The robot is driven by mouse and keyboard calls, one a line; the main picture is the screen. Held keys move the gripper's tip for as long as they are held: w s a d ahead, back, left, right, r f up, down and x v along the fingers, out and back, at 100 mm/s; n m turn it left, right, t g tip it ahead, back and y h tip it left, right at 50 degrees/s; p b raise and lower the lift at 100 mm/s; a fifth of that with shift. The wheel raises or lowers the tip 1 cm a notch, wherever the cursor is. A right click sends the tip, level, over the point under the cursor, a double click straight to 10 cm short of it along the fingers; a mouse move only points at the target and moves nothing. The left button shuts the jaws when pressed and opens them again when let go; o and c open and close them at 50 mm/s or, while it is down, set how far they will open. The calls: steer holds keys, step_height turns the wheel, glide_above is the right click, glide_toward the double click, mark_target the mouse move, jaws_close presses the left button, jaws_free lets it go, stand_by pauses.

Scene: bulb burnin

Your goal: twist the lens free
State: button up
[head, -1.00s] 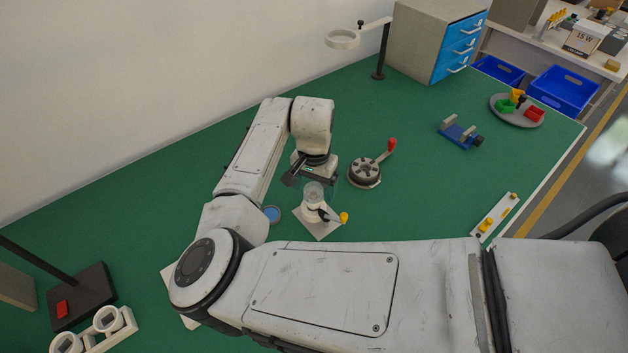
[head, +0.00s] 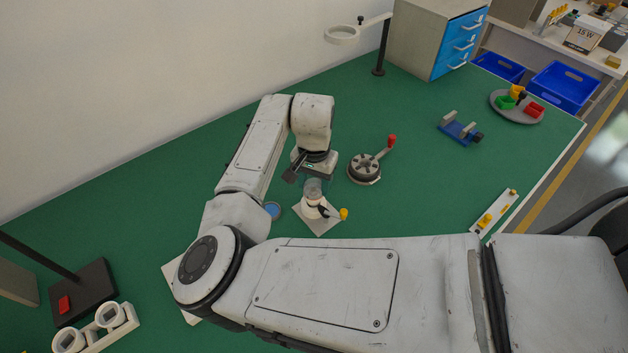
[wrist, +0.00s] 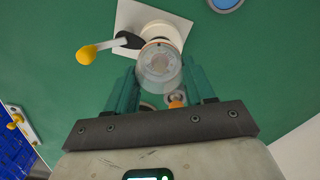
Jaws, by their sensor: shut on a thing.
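The clear, round lens (wrist: 158,66) sits on top of a white holder (head: 313,211) on a square white plate (head: 318,227). A black clamp with a yellow-knobbed lever (head: 343,214) sticks out from the holder; the knob also shows in the wrist view (wrist: 86,55). My gripper (wrist: 160,76) is above the holder with its green fingers on either side of the lens, shut on it. In the head view the lens (head: 314,187) is small and partly covered by my gripper. I cannot tell whether it has come loose.
A grey round fixture with a red-handled crank (head: 364,168) stands close by on the right. A blue disc (head: 272,210) lies left of the plate. A ring on a black stand (head: 379,55) and a drawer cabinet (head: 425,40) are at the back.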

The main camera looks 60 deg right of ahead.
steer(key=shift+r+p, duration=0.1)
steer(key=shift+p, duration=0.2)
steer(key=shift+n, duration=0.4)
steer(key=shift+n+p, duration=0.9)
steer(key=shift+p, duration=0.2)
steer(key=shift+w, duration=0.1)
steer(key=shift+n+p, duration=0.7)
steer(key=shift+p, duration=0.05)
steer(key=shift+n+p, duration=0.5)
steer(key=shift+p, duration=0.05)
steer(key=shift+n+p, duration=0.35)
steer(key=shift+n, duration=0.15)
